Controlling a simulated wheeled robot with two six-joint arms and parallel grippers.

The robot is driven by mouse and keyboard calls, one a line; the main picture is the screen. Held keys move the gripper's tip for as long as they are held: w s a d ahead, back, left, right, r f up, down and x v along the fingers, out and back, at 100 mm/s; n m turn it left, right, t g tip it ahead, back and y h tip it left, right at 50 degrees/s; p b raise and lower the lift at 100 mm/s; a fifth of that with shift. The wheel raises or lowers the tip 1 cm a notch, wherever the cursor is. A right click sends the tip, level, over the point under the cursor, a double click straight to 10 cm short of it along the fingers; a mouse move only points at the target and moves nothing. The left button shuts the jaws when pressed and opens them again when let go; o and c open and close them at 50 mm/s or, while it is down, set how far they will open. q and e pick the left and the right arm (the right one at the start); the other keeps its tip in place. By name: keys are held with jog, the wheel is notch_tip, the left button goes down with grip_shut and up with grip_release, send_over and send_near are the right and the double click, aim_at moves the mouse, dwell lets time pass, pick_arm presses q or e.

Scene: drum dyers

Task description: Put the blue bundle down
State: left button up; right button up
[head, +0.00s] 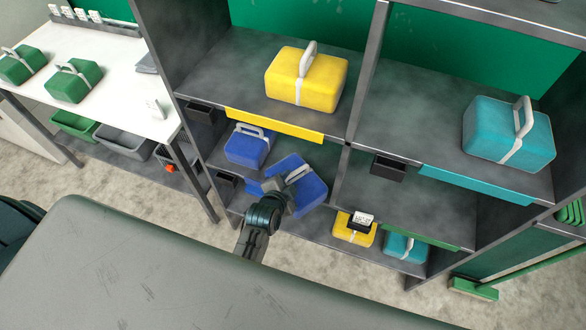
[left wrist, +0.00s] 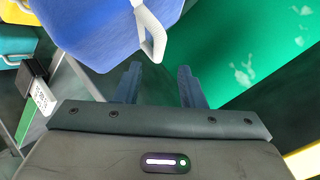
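A blue bundle (head: 309,190) with a white strap and handle is at the front of the lower left shelf bay, turned at an angle. My left gripper (head: 281,187) is at its left side in the head view. In the left wrist view the gripper's two fingers (left wrist: 160,80) are apart with nothing between them. The blue bundle (left wrist: 105,28) is just beyond the fingertips, its white handle (left wrist: 152,35) near the gap. A second blue bundle (head: 246,148) stands behind to the left. The contact under the angled bundle is hidden. My right gripper is not in view.
A yellow bundle (head: 304,82) and a teal bundle (head: 508,132) stand on the upper shelf. Smaller yellow (head: 354,229) and teal (head: 405,247) bundles are lower right. Green bundles (head: 75,82) are on the white table (head: 120,68). A shelf divider (head: 340,180) stands right of the angled bundle.

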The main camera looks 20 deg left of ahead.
pick_arm(q)
jog(key=shift+v, duration=2.3)
jog(key=s+a+f+n+g, duration=0.25)
jog(key=s+f, duration=0.45)
jog(key=f, duration=0.6)
jog(key=s+a+f+n+g, duration=0.1)
jog(key=s+f+n+g, duration=0.15)
jog(key=s+f, duration=0.65)
jog(key=s+a+f+n+g, duration=0.2)
jog(key=s+f, duration=0.6)
jog(key=f, duration=0.4)
jog(key=shift+s+a+f+g+y+p, duration=0.3)
jog(key=shift+s+a+g+p, duration=0.15)
jog(key=shift+a, duration=0.8)
jog(key=s+a+f+n+g, duration=0.1)
jog(key=s+a, duration=0.1)
jog(key=s, duration=0.2)
jog(key=s+a+f+n+g, duration=0.1)
jog(key=s+a+f, duration=0.1)
jog(key=s, duration=0.3)
jog(key=s+a+f+n+g, duration=0.1)
jog(key=s+a+f, duration=0.1)
jog(key=s, duration=0.2)
jog(key=shift+s+y, duration=0.2)
jog(key=shift+y, duration=0.1)
jog(key=c, duration=0.4)
jog(key=shift+s+a+f+n, duration=0.1)
jog(key=shift+s+a+n, duration=0.1)
jog(key=shift+n, duration=0.1)
grip_shut()
